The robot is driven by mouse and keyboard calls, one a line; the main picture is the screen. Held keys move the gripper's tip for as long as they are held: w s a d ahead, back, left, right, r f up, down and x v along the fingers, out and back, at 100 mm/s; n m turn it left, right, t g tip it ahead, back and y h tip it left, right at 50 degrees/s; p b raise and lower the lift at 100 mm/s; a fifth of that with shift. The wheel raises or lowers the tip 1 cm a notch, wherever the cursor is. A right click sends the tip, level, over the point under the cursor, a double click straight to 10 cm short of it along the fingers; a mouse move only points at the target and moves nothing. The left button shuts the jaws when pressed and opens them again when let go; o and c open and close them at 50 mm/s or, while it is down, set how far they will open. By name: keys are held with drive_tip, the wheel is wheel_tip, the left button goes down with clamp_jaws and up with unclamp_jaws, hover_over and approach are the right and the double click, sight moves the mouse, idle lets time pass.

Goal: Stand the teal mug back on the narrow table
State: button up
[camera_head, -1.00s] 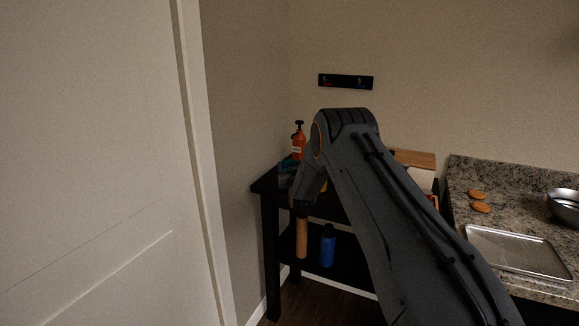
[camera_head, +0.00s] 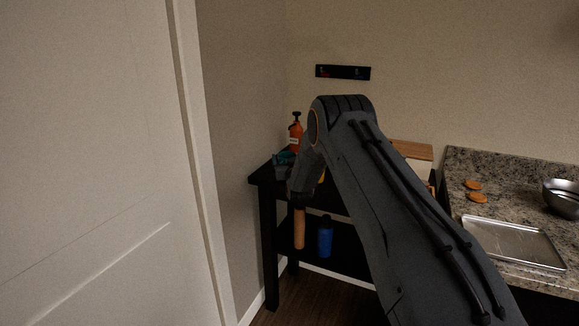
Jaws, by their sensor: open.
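The narrow table (camera_head: 262,182) is black, with a lower shelf, and stands in the corner. The teal mug (camera_head: 284,158) shows as a small teal patch on its top, near the left end. It is partly covered, and I cannot tell whether it is upright or tipped. My arm reaches over the table and bends down at the elbow. My gripper (camera_head: 283,173) is small and dark, in front of and just below the teal patch. It is open; its fingertips are hard to make out, and I cannot tell whether they touch the mug.
An orange pump bottle (camera_head: 296,136) stands behind the mug. A wooden cylinder (camera_head: 299,229) and a blue bottle (camera_head: 325,238) show lower down. At right, a granite counter (camera_head: 475,163) holds a metal tray (camera_head: 512,242), a bowl (camera_head: 563,197) and orange-brown discs (camera_head: 474,190).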

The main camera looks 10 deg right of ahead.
drive_tip(key=s+g+b, duration=0.1)
drive_tip(key=s+g, duration=0.7)
drive_tip(key=s, duration=2.2)
drive_tip(key=s+a+f+g+y+b, duration=0.1)
drive_tip(key=s+g, duration=0.7)
drive_tip(key=s, duration=2.3)
drive_tip(key=shift+a+f+g, duration=0.2)
drive_tip(key=shift+a+g, duration=0.05)
drive_tip(key=shift+g, duration=0.15)
